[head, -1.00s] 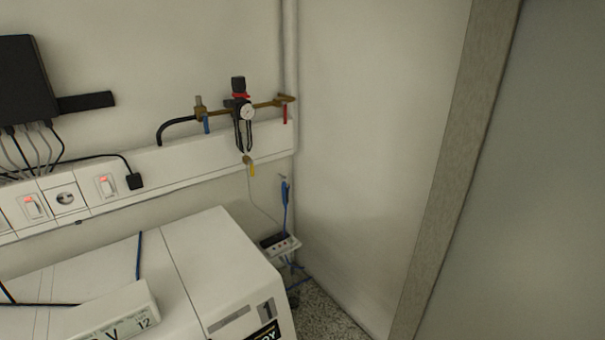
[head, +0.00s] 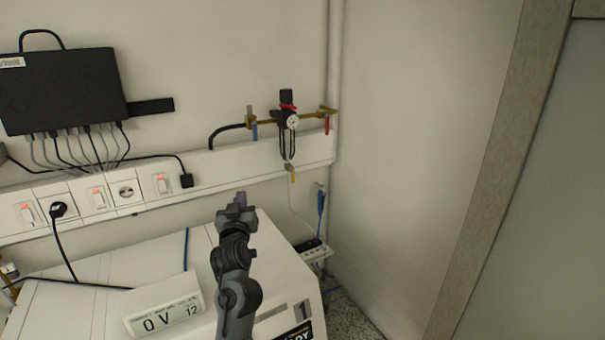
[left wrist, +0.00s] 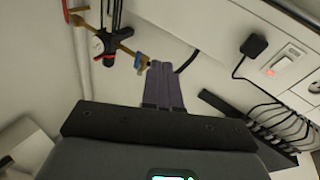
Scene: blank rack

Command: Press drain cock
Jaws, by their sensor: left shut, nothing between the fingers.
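The drain cock, a small brass piece with a yellow handle (head: 292,174), hangs below the black filter-regulator (head: 287,105) with its red ring and round gauge (head: 292,121) on the back wall. My left gripper (head: 240,199) is left of and below the cock in the head view, clearly apart from it. Its purple fingers are shut with nothing between them; they also show in the left wrist view (left wrist: 163,85). That view shows the regulator (left wrist: 110,38) tilted at the top; I cannot make out the yellow handle there. My right gripper is not in view.
A brass pipe carries a blue-handled valve (head: 254,131) and a red-handled valve (head: 327,125). A white trunking with lit switches (head: 162,184) runs along the wall. A side wall closes the right.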

